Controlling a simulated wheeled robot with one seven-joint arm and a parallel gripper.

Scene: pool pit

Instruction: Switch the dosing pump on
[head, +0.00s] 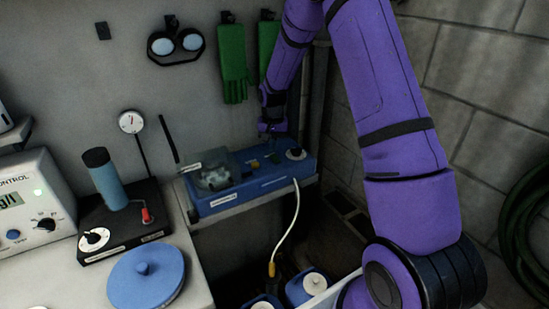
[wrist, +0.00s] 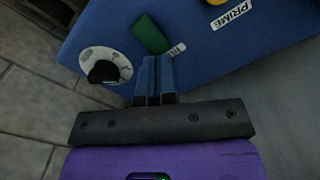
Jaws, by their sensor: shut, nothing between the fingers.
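The dosing pump (head: 265,183) is a blue box on a shelf, with a clear-covered pump head at its left end. In the wrist view its blue top (wrist: 88,22) fills the upper part. A green switch (wrist: 150,34) sits there, tilted, beside a small white label that is partly hidden. A white dial with a black knob (wrist: 104,70) is to its left, and a yellow button (wrist: 217,2) by the PRIME label is at the top edge. My gripper (wrist: 155,58) is shut and empty, its fingertips just below the green switch in the picture; contact cannot be told. In the head view my gripper (head: 271,128) is above the pump's back edge.
A white cable or tube (head: 291,222) runs down from the pump to blue containers (head: 307,287) below. Left are a black-based tester (head: 122,215), a blue lid (head: 147,277) and a control box (head: 33,204). Green gloves (head: 232,64) hang behind.

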